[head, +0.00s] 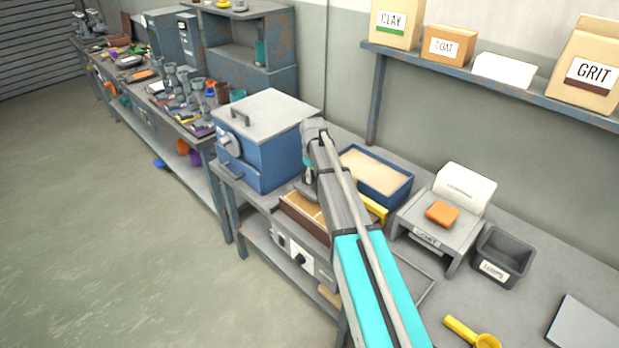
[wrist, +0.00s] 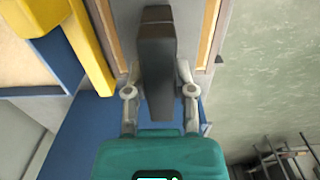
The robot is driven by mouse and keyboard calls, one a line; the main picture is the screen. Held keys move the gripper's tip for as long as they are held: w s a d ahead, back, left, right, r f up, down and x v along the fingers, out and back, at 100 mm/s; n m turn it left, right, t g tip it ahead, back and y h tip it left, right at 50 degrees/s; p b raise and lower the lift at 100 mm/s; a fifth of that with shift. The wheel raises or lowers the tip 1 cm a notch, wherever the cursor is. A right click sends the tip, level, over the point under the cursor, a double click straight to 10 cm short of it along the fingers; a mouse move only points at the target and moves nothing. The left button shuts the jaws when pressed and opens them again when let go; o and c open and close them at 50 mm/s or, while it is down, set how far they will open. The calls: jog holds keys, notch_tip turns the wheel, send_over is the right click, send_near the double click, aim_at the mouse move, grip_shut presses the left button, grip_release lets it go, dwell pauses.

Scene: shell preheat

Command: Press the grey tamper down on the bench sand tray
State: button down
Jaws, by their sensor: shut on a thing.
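My gripper (head: 309,174) hangs over the bench between the blue box and the sand tray. In the wrist view my gripper (wrist: 160,92) has its two fingers closed on a dark grey block, which looks like the tamper (wrist: 156,50). In the head view only a small grey part of the tamper (head: 305,190) shows below the gripper, by the far end of a brown wooden tray. The blue sand tray (head: 400,194) holds pale, flat sand and lies to the right of my gripper. Its blue wall (wrist: 58,55) shows at left in the wrist view. The tamper is apart from that sand.
A blue box with a grey lid (head: 265,115) stands close left. The brown wooden tray (head: 290,212) lies below my arm, with a yellow piece (head: 375,209) beside it. A grey stand with an orange block (head: 442,212) and a dark bin (head: 502,256) stand right.

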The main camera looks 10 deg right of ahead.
jog(key=shift+r+p, duration=1.6)
jog(key=shift+r, duration=0.2)
